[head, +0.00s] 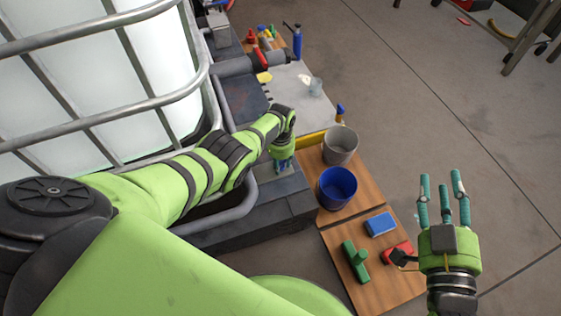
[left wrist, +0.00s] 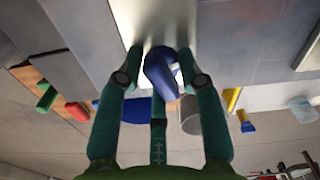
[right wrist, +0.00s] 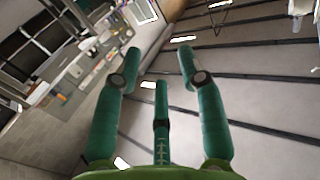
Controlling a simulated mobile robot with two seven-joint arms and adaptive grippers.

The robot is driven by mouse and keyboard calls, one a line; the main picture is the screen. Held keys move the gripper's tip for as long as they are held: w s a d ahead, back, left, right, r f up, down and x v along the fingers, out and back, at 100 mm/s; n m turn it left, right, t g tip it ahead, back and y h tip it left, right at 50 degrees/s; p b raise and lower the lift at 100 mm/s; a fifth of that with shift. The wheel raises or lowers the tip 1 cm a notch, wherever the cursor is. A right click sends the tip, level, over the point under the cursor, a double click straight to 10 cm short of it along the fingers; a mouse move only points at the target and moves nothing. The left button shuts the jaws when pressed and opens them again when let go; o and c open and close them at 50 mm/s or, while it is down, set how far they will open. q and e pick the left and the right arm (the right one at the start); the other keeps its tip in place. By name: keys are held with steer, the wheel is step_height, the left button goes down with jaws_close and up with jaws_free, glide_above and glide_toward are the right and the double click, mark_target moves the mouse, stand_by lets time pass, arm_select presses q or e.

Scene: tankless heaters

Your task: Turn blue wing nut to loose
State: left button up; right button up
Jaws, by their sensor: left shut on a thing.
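The blue wing nut (left wrist: 160,72) shows in the left wrist view, between the fingertips of my left gripper (left wrist: 164,70). That gripper is shut on it, with two fingers at its sides and the third below in the picture. In the head view my left gripper (head: 283,167) points down at the dark grey bench beside the caged tank, and the nut cannot be made out there. My right gripper (head: 441,188) is open and empty, its fingers spread over the floor at the right. The right wrist view shows nothing between its fingers (right wrist: 160,75).
A blue bucket (head: 337,187) and a grey bucket (head: 340,145) stand right of my left gripper. A blue block (head: 380,223), green block (head: 355,260) and red block (head: 397,252) lie on the wooden board (head: 340,242). The white caged tank (head: 80,85) fills the upper left.

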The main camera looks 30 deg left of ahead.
arm_select(q)
steer(key=n, duration=0.5)
steer(key=shift+w+a+r+n, duration=0.2)
steer(key=shift+w+a+n, duration=0.1)
steer(key=shift+w, duration=0.05)
steer(key=n, duration=0.3)
steer(key=shift+n, duration=0.3)
steer(key=n, duration=0.2)
steer(key=shift+n, duration=0.4)
steer(key=n, duration=0.3)
steer(key=shift+s+f+n, duration=0.1)
steer(key=shift+s+n, duration=0.05)
steer(key=shift+n, duration=0.15)
steer(key=n, duration=0.3)
steer(key=shift+a+n, duration=0.1)
steer(key=shift+n, duration=0.2)
steer(key=n, duration=0.5)
steer(key=shift+s+f, duration=0.15)
steer(key=shift+s, duration=0.1)
steer(key=shift+n, duration=0.7)
arm_select(e)
steer(key=shift+d+f+g+h, duration=0.2)
steer(key=shift+f+g, duration=0.15)
steer(key=shift+f, duration=0.25)
steer(key=shift+d+f+g+h, duration=0.1)
steer(key=shift+f+g+h, duration=0.1)
steer(key=shift+f+g, duration=0.3)
arm_select(q)
steer(key=shift+s+f, duration=0.1)
